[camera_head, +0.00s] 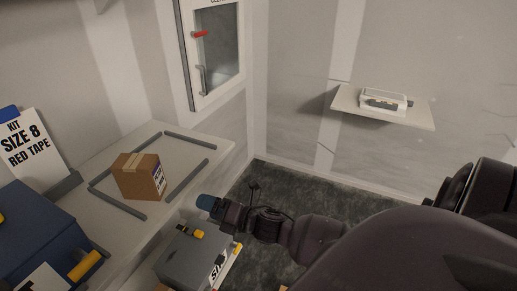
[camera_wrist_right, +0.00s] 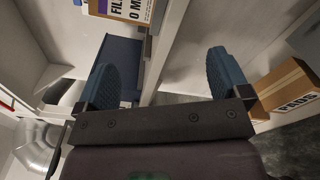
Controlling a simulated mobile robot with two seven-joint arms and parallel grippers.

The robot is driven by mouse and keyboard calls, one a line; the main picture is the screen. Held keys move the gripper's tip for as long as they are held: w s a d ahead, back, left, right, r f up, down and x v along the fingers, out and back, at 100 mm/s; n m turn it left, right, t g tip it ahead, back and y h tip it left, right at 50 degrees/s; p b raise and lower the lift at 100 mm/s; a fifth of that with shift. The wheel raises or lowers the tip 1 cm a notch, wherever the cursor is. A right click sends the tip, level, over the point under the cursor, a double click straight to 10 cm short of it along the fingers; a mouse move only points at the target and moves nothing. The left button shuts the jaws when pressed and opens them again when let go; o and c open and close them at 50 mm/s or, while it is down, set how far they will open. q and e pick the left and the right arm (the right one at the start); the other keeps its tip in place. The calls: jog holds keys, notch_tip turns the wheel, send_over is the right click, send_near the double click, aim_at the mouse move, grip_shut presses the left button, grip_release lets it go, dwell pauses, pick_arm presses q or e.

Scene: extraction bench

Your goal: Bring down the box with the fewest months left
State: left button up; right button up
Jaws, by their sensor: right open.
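In the head view a brown cardboard box (camera_head: 139,177) stands on the white counter, inside a frame of grey strips. A white and purple label shows on its right face, too small to read. My right gripper (camera_head: 207,203) is to its right, near the counter's front edge and apart from the box. In the right wrist view my right gripper (camera_wrist_right: 167,78) is open, with nothing between its blue fingertips. A box (camera_wrist_right: 122,9) with a partly cut-off label, "FIL" and "0 M", shows at the top. A box marked "PADS" (camera_wrist_right: 285,88) is at the right. My left gripper is not in view.
A sign (camera_head: 28,143) reads "KIT SIZE 8 RED TAPE", beside a blue case (camera_head: 40,232). A grey case (camera_head: 190,262) stands below the counter edge. A wall cabinet (camera_head: 217,50) and a shelf (camera_head: 420,115) with a white device are farther back. Dark floor lies between.

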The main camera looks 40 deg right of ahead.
jog(key=s+f+m+g+h, duration=0.2)
jog(key=s+f+m, duration=0.4)
jog(key=s+m, duration=0.3)
jog(key=s+f+m+g+h, duration=0.2)
jog(key=s+f+m+h, duration=0.3)
jog(key=m, duration=1.2)
jog(key=s+f, duration=0.2)
jog(key=s, duration=0.2)
jog(key=shift+s+m+g, duration=0.2)
jog(key=shift+m+g, duration=0.2)
